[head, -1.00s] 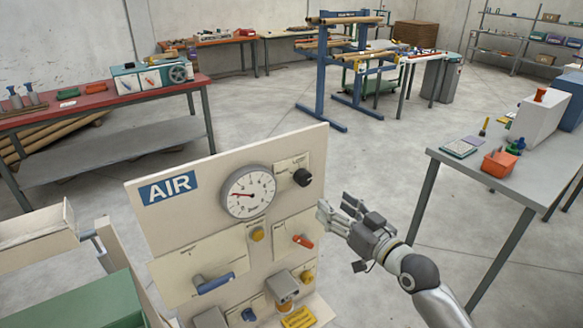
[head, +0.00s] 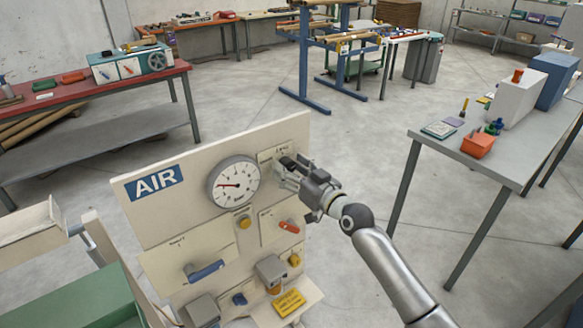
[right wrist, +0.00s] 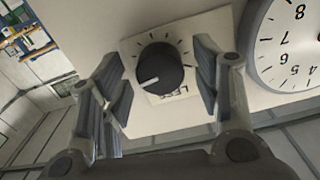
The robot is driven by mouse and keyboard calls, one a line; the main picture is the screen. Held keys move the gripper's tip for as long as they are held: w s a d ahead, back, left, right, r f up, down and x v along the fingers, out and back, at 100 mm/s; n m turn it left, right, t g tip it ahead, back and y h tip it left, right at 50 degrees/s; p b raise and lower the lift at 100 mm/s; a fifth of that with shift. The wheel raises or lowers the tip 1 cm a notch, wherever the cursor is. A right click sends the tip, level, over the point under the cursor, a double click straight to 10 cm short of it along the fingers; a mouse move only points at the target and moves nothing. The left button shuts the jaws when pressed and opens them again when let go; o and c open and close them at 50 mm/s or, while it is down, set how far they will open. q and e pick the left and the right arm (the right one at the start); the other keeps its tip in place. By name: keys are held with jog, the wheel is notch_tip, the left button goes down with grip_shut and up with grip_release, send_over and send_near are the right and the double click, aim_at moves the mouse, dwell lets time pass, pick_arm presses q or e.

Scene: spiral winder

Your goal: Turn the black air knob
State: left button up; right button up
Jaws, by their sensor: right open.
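The black air knob (right wrist: 160,68) is round with a white pointer line and sits on a pale plate with tick marks around it. In the head view the knob (head: 287,162) is at the upper right of the AIR panel (head: 205,155), partly hidden by my gripper. My right gripper (head: 290,172) is open at the panel. In the right wrist view its fingers (right wrist: 160,85) stand on both sides of the knob, with a gap to it on each side. My left gripper is not in view.
A pressure gauge (head: 234,183) is just left of the knob; it also shows in the right wrist view (right wrist: 288,45). Below are a red lever (head: 289,227), a blue handle (head: 206,271) and yellow knobs. A grey table (head: 470,162) stands to the right, with clear floor between.

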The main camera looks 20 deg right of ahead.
jog(key=shift+c, duration=0.3)
jog(key=c, duration=1)
jog(key=shift+m, duration=0.3)
jog(key=m, duration=0.4)
jog(key=shift+p, duration=0.4)
jog(key=m+p, duration=0.1)
jog(key=m, duration=0.4)
jog(key=shift+m, duration=0.4)
jog(key=m+p, duration=0.1)
jog(key=m, duration=0.4)
jog(key=shift+f+m+p, duration=0.1)
jog(key=shift+m+p, duration=0.95)
jog(key=shift+m, duration=1.75)
